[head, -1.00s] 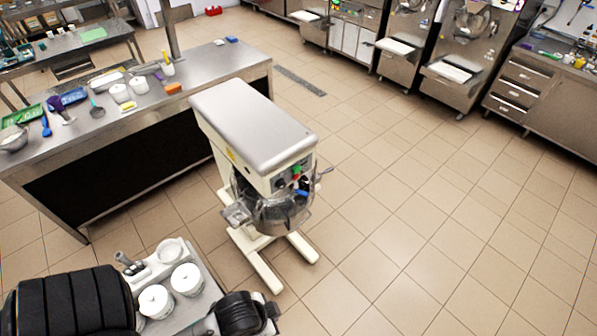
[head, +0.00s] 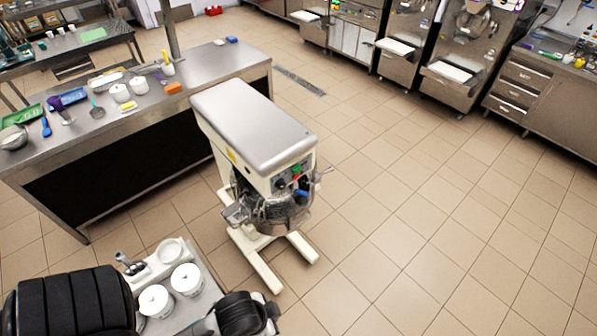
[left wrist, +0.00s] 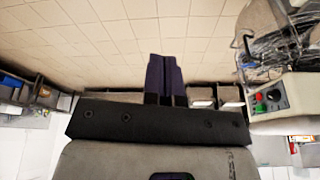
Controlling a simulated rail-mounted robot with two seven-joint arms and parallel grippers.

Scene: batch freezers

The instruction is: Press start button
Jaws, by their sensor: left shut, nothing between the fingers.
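A cream floor mixer with a grey top (head: 255,128) stands in the middle of the head view. Its control panel (head: 293,174) faces front right, above the bowl (head: 272,212), with small red and green spots too small to tell apart well. In the left wrist view the panel (left wrist: 285,98) is at the right, with a green button (left wrist: 261,108), a red button (left wrist: 273,95) and a dark knob. My left gripper (left wrist: 165,62) is shut and empty, to the left of the panel in that view and apart from it. My right gripper is not in view.
A steel worktable (head: 150,100) with tubs and utensils stands left of the mixer. Steel machines (head: 465,60) and a drawer cabinet (head: 520,90) line the back and right. The tiled floor (head: 430,230) right of the mixer is clear. The mixer's legs (head: 255,265) spread forward on the floor.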

